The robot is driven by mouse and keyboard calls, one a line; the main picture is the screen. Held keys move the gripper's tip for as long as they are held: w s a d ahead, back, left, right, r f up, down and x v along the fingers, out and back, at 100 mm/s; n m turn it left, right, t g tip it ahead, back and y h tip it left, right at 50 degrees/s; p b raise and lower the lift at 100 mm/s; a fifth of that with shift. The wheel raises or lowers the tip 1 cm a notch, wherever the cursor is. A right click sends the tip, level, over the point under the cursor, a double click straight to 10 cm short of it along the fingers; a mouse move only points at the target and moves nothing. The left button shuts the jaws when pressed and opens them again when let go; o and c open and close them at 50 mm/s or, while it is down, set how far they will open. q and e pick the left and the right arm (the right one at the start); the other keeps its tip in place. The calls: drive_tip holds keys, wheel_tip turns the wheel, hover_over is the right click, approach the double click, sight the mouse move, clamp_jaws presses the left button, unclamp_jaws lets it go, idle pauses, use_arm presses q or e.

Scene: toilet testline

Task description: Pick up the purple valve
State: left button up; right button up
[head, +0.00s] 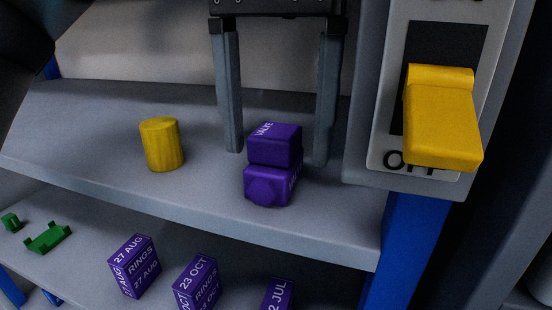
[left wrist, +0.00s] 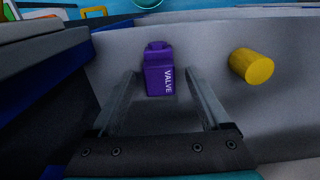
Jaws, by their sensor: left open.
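The purple valve (head: 273,163) is a box-like piece with white VALVE lettering, on the upper grey shelf (head: 210,200) in the head view. In the left wrist view the valve (left wrist: 159,70) lies between and just beyond the fingertips. My left gripper (head: 278,158) is open, its two grey fingers pointing down on either side of the valve, with gaps on both sides. In the left wrist view the fingers (left wrist: 162,75) look clear of the valve. My right gripper is not in view.
A yellow cylinder (head: 162,144) stands on the shelf left of the valve. A switch panel with a yellow lever (head: 441,120) is close on the right. Purple boxes (head: 135,267) and green parts (head: 47,238) lie on the lower shelf. The upper shelf is bare between cylinder and valve.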

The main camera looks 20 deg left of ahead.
use_arm(q)
drive_tip(key=shift+f, duration=0.5)
drive_tip(key=shift+c, duration=0.3)
clamp_jaws()
